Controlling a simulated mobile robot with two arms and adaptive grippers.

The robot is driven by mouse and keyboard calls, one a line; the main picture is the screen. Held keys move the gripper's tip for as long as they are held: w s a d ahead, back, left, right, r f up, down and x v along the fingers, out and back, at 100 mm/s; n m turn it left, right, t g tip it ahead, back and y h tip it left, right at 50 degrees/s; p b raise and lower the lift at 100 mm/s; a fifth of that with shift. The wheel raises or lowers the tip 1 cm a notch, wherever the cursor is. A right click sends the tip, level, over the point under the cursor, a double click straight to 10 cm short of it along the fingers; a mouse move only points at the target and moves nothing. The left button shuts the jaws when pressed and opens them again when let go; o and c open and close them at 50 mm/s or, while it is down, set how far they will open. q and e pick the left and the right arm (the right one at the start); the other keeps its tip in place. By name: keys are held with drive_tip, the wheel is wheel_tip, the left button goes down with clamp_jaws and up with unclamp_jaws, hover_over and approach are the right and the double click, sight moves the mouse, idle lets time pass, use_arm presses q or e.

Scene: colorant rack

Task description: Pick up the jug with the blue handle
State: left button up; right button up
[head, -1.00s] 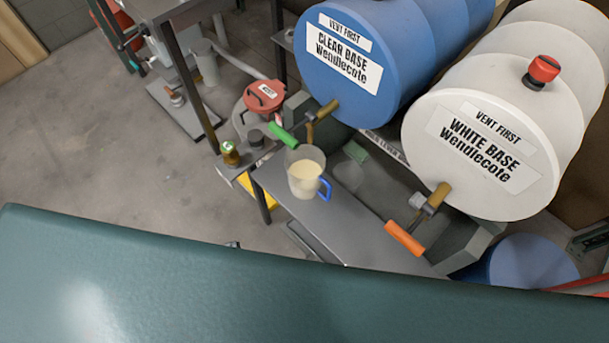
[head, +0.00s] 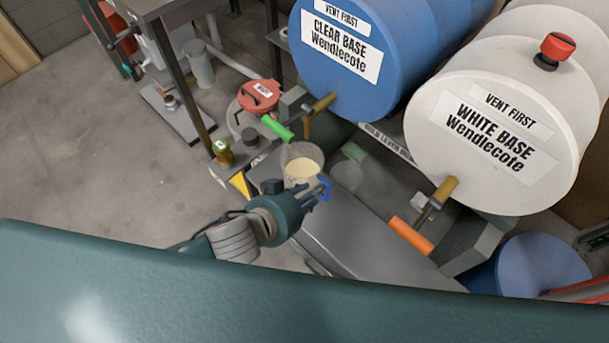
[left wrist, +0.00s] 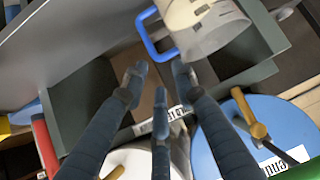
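The jug (head: 300,166) is clear with cream-coloured liquid in it and stands upright on the grey metal bench. Its blue handle (head: 324,188) faces right and towards me, partly hidden by my left fingers. My left gripper (head: 312,195) is beside the handle in the head view. In the left wrist view the jug (left wrist: 208,26) and blue handle (left wrist: 153,38) are at the top, just beyond the fingertips. The left gripper (left wrist: 158,78) has its fingers spread, with nothing between them. I cannot tell whether a finger touches the handle. My right gripper is not in view.
A red-lidded container (head: 259,96) and small can (head: 222,153) stand left.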

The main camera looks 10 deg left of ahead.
sight(328, 193)
use_arm(q)
drive_tip(key=shift+m+h, duration=0.6)
drive_tip(key=shift+w+d+f, duration=0.75)
drive_tip(key=shift+w+f, duration=0.25)
drive_tip(key=shift+f, duration=0.65)
drive_tip(key=shift+w+d+f, duration=0.8)
drive_tip(key=shift+w+f, duration=0.15)
drive_tip(key=shift+f, duration=0.65)
drive_tip(key=shift+w+d+f, duration=0.75)
drive_tip(key=shift+w+f, duration=0.25)
drive_tip(key=shift+f, duration=0.65)
clamp_jaws()
drive_tip(key=shift+w+r, duration=0.1)
drive_tip(key=shift+r, duration=0.05)
